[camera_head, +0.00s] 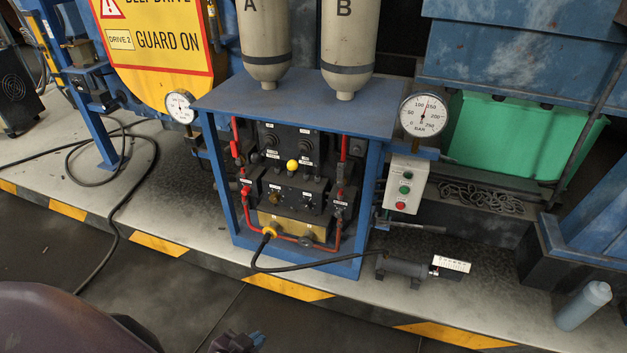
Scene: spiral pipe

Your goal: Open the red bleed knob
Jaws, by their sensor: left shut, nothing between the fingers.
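A blue hydraulic cabinet (300,105) stands on the walkway with a dark valve block (288,145) inside. Red pipes (338,230) run down both sides of the block and along its bottom. A yellow ball knob (292,165) sits at its middle front. Several small dark knobs are on the block, but I cannot tell any red bleed knob apart from the red pipes and fittings at this size. My left gripper (238,342) shows only partly at the bottom edge, shut and empty, well below and apart from the cabinet. My right gripper is not in view.
A grey button box (405,183) with green and red buttons and a pressure gauge (423,115) stand right of the cabinet. A black hose (310,267) runs to a dark cylinder (400,270) on the walkway. The dark floor in front is clear.

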